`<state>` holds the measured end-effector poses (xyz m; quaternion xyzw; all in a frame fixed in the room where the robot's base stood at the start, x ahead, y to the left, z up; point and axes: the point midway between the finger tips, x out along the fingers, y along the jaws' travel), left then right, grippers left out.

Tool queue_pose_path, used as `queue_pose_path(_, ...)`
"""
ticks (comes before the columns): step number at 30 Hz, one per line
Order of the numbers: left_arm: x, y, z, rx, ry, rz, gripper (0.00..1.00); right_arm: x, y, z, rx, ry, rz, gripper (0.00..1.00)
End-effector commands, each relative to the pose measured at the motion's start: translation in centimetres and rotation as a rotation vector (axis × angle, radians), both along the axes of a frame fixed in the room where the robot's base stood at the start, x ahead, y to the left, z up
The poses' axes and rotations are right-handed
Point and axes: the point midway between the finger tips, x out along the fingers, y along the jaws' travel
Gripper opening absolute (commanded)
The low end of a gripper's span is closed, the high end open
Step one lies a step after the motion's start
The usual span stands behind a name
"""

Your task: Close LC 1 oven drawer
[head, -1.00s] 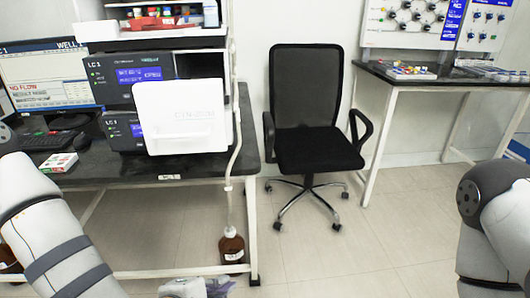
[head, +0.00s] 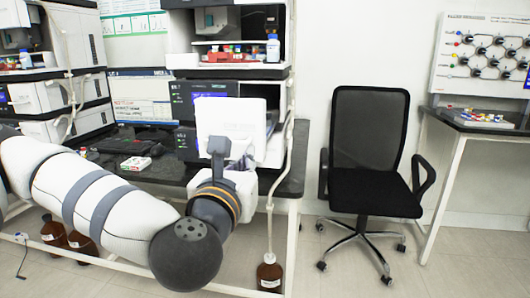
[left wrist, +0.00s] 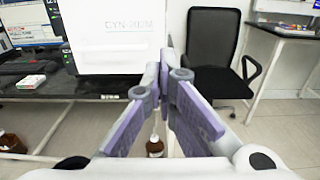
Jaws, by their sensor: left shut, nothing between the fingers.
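The LC 1 oven drawer has a white front panel (head: 230,118) that stands out in front of the dark LC 1 unit (head: 186,100) on the black bench. In the left wrist view, the white panel (left wrist: 108,40) with faint grey lettering fills the upper left. My left gripper (head: 243,163) is in front of the panel's lower right part in the head view, and its body hides some of it. In the left wrist view, the purple-padded fingers (left wrist: 168,60) are shut and empty, just right of the panel's edge. Contact cannot be told. My right gripper is out of view.
A black office chair (head: 372,145) stands right of the bench. A brown bottle (head: 270,275) sits on the floor under the bench end. A small white-and-green box (head: 136,163) and a keyboard lie left of the unit. Floor between chair and bench is clear.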

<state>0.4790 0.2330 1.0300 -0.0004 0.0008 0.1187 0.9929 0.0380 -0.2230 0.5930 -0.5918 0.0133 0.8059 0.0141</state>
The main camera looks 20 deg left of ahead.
Motion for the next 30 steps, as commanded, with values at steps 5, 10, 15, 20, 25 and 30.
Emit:
queue_pose_path(5, 3.6, 1.0, 0.0, 0.000, -0.002, 0.003, 0.00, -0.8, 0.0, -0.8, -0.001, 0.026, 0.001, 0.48)
queue_pose_path(10, 6.9, 1.7, 0.2, 0.001, -0.003, 0.002, 0.00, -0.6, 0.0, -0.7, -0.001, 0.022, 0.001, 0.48)
queue_pose_path(15, 8.9, 2.1, 0.2, 0.001, -0.002, -0.001, 0.00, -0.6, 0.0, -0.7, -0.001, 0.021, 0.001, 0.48)
queue_pose_path(20, 9.5, 2.3, 0.1, 0.001, -0.002, -0.002, 0.00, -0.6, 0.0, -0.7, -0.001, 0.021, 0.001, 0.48)
queue_pose_path(25, 9.5, 2.2, 0.1, 0.001, -0.002, -0.002, 0.00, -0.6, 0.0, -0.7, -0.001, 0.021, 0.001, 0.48)
queue_pose_path(30, 9.6, 2.3, 0.1, 0.001, -0.002, -0.002, 0.00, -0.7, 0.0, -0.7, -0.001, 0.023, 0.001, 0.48)
